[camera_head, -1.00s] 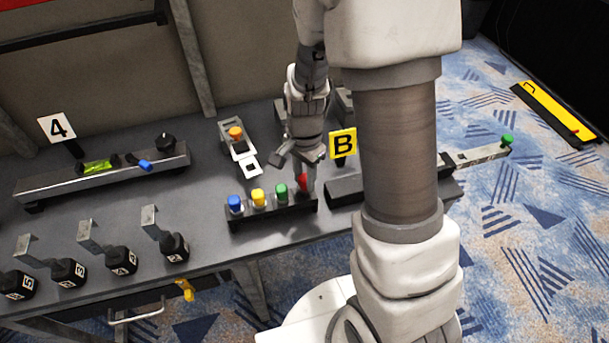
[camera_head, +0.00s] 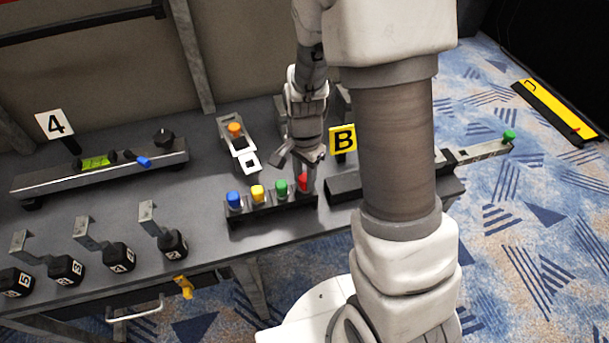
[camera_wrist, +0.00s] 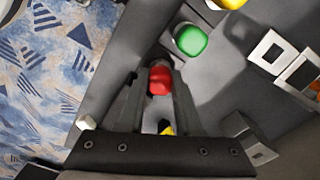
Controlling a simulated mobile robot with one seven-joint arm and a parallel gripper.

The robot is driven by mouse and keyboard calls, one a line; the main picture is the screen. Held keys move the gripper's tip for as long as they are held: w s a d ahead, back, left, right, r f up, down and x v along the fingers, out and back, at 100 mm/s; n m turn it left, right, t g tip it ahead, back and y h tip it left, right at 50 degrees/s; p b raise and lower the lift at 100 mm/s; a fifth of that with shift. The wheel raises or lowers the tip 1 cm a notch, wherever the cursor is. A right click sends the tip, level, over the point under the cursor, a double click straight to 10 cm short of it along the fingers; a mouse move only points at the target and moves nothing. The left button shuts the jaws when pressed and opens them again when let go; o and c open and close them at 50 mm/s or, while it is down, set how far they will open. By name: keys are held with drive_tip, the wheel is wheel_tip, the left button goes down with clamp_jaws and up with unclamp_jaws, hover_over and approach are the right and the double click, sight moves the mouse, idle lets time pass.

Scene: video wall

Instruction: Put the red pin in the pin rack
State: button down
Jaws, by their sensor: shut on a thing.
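The red pin (camera_head: 303,181) is at the right end of the black pin rack (camera_head: 272,216), in line with the blue (camera_head: 233,199), yellow (camera_head: 258,193) and green (camera_head: 281,187) pins. In the wrist view the red pin (camera_wrist: 159,80) lies between my gripper's fingers (camera_wrist: 158,92), and the green pin (camera_wrist: 190,40) is beside it. My gripper (camera_head: 305,177) is shut on the red pin, upright over the rack's right end. The fingers partly cover the pin, and its lower end is hidden, so I cannot tell how deep it sits.
A block with an orange knob (camera_head: 235,130) stands behind the rack. Several black numbered weights with hooks (camera_head: 118,257) stand at the left front. A level bar (camera_head: 100,171) lies at the back left.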

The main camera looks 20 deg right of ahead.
unclamp_jaws()
idle(0.5)
drive_tip(key=shift+r, duration=0.1)
drive_tip(key=shift+r+p, duration=3.05)
drive_tip(key=shift+r, duration=0.4)
